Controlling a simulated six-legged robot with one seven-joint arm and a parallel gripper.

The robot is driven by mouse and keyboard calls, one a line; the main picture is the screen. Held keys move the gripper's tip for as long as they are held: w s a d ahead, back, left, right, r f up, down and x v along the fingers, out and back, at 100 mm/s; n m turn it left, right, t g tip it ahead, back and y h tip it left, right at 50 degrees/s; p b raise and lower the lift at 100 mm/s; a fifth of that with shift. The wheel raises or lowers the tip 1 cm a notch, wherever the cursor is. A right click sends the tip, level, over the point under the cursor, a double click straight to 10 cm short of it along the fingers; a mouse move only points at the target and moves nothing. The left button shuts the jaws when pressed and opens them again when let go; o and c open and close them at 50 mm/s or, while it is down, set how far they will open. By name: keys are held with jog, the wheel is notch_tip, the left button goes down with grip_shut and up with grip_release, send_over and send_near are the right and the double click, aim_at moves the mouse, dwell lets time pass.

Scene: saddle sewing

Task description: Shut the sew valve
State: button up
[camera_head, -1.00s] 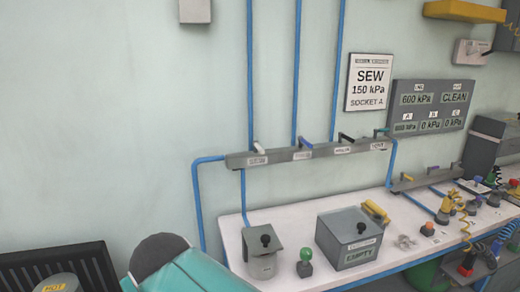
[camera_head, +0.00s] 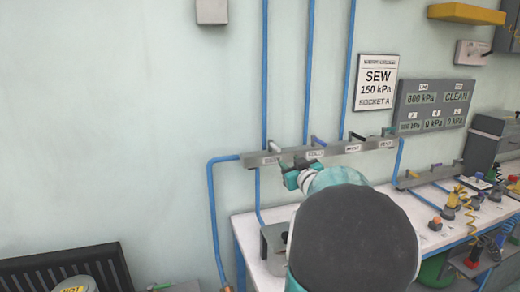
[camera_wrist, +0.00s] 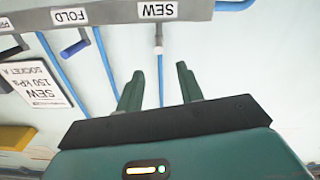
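The sew valve's white lever (camera_wrist: 158,40) is at the SEW label (camera_wrist: 156,10) in the wrist view, where the writing is upside down. The lever looks in line with its blue pipe. In the head view the white lever (camera_head: 274,147) is at the left end of the grey manifold bar (camera_head: 352,148). My gripper (camera_wrist: 158,75) is open and empty. Its two green fingers point toward the bar, one on each side of the pipe's line, short of the lever. In the head view my gripper (camera_head: 291,168) is just below and in front of the bar, its fingertips partly hidden.
The FOLD valve's blue lever (camera_wrist: 76,46) is beside the sew valve. A black lever (camera_head: 356,136) is further right. A sign (camera_head: 375,83) reads SEW 150 kPa, SOCKET A. The white bench (camera_head: 248,235) below is partly hidden by my arm.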

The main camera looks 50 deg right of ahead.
aim_at(276, 148)
jog(key=x, duration=1.3)
jog(key=shift+w+d, duration=0.25)
grip_shut()
